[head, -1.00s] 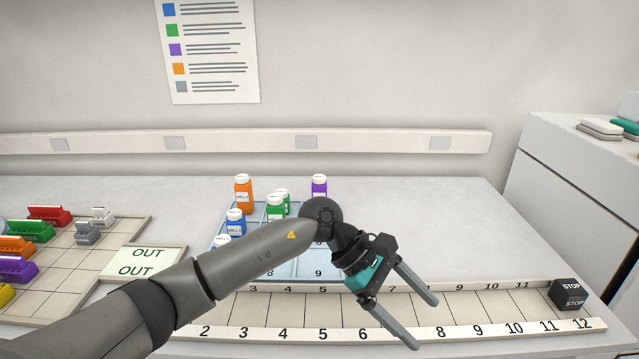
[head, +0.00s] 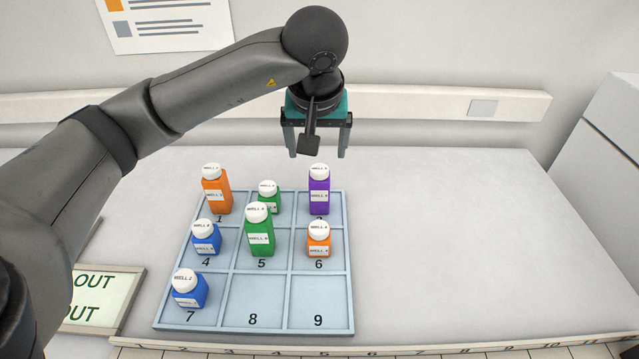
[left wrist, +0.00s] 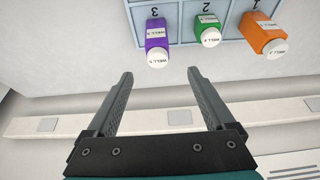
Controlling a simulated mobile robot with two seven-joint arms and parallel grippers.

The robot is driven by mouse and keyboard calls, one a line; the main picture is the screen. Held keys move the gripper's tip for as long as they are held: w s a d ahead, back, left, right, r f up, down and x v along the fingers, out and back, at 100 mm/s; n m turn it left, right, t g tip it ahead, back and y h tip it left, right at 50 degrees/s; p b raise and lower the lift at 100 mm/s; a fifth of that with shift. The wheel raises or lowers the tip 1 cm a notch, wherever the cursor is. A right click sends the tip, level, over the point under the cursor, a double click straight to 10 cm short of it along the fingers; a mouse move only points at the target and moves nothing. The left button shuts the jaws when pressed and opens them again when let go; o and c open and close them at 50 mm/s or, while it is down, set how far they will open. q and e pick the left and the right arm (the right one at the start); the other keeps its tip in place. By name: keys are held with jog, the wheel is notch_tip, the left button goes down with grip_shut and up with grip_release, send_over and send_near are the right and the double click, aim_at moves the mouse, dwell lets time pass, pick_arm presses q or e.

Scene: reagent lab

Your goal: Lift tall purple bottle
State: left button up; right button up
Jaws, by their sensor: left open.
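The tall purple bottle (head: 319,190) with a white cap stands upright in the back right cell of the blue tray (head: 351,290), marked 3. My left gripper (head: 318,156) is open and empty, pointing down above and behind the bottle. In the left wrist view the purple bottle (left wrist: 157,42) lies beyond the tips of the two open fingers (left wrist: 162,74), apart from them. My right gripper is in neither view.
A tall orange bottle (head: 216,190) and a small green bottle (head: 269,197) share the back row. A tall green bottle (head: 259,232), a small orange bottle (head: 318,240) and two blue bottles (head: 206,240) stand nearer. Cells 8 and 9 are empty. The counter right of the tray is clear.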

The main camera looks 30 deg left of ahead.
aim_at(319, 185)
pick_arm(q)
jog(key=x, duration=0.9)
jog(key=b+x, duration=0.1)
jog(key=x, duration=0.4)
jog(key=shift+s+d+f, duration=0.25)
jog(key=shift+d+f, duration=0.05)
grip_shut()
jog(key=shift+r, duration=0.15)
